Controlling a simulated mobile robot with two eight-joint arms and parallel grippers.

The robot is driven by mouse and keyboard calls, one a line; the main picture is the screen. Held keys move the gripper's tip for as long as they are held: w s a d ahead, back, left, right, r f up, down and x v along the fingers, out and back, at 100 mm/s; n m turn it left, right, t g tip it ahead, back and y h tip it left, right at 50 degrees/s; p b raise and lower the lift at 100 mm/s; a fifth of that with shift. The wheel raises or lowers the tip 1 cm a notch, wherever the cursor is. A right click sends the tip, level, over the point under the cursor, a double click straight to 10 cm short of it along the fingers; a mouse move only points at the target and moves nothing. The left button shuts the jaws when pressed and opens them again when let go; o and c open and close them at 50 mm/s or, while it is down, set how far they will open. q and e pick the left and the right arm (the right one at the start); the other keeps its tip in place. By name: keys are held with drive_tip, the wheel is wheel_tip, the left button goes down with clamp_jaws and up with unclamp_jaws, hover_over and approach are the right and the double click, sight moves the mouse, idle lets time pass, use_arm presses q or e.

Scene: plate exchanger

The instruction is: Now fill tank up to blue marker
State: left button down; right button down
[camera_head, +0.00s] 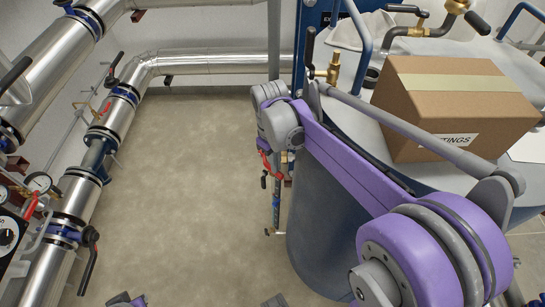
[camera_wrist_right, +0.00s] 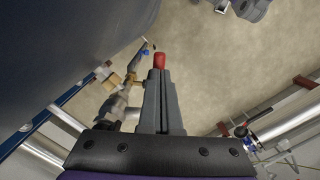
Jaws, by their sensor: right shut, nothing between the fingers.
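The large grey-blue tank (camera_head: 325,235) stands at the right in the head view, partly covered by my right arm. Its dark curved wall also fills the upper left of the right wrist view (camera_wrist_right: 70,45). My right gripper (camera_head: 267,165) is beside the tank's left side, close to a thin vertical pipe with small fittings (camera_head: 277,205). In the right wrist view its fingers (camera_wrist_right: 160,62) are shut, with red at the tip and nothing held. Brass valve fittings (camera_wrist_right: 112,78) lie just left of the fingers, apparently farther off.
A cardboard box (camera_head: 455,105) sits on the tank top, near brass valves and pipes (camera_head: 420,30). Insulated pipes (camera_head: 120,110) with valves and gauges (camera_head: 40,183) run along the left and back walls. The concrete floor (camera_head: 190,190) between is clear.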

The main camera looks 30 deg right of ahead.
wheel_tip(320, 180, up, 5)
drive_tip(key=p, duration=0.3)
drive_tip(key=shift+r, duration=0.2)
wheel_tip(320, 180, up, 9)
drive_tip(key=shift+f, duration=0.2)
